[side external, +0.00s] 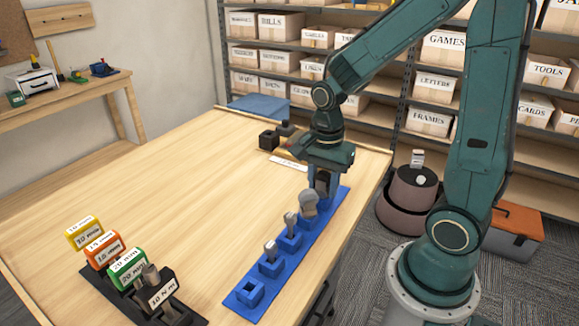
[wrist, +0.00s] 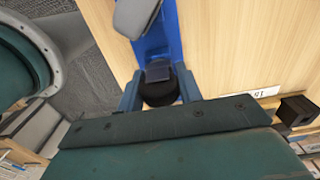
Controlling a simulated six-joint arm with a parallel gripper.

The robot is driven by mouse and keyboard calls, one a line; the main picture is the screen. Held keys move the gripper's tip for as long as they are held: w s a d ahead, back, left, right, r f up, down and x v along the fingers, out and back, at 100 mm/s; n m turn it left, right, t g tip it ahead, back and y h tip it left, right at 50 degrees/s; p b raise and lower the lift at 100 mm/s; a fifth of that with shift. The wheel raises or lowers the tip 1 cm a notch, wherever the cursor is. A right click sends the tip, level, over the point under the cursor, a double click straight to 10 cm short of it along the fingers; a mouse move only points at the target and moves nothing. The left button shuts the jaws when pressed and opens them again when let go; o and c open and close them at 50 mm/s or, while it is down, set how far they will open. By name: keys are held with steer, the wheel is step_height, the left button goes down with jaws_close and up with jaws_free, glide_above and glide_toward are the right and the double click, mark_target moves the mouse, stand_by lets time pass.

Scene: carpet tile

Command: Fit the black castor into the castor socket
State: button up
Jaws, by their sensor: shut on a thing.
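The black castor (wrist: 158,93) shows in the wrist view between the two fingers of my gripper (wrist: 160,84), which is shut on it. In the side view my gripper (side external: 322,184) is low over the far end of a blue socket strip (side external: 276,268). The castor is mostly hidden there by the fingers. The socket beneath it is hidden too, so I cannot tell whether the castor is in it or above it. Grey castors (side external: 309,203) stand in several of the strip's other sockets. The nearest socket (side external: 250,292) is empty.
A dark block (side external: 269,140) and a white label (side external: 288,163) lie left of my gripper. The middle of the wooden table (side external: 170,195) is clear.

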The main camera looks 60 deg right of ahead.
step_height(320, 180, up, 20)
stand_by(0.7)
steer(key=shift+f, duration=0.15)
stand_by(0.4)
steer(key=w+d+f, duration=0.3)
steer(key=d+f, duration=0.1)
steer(key=d, duration=0.4)
steer(key=w+d+f, duration=0.3)
steer(key=d+f, duration=0.1)
steer(key=d, duration=0.4)
steer(key=shift+f, duration=0.25)
steer(key=shift+f, duration=0.15)
steer(key=shift+f, duration=2.75)
steer(key=shift+f, duration=1.45)
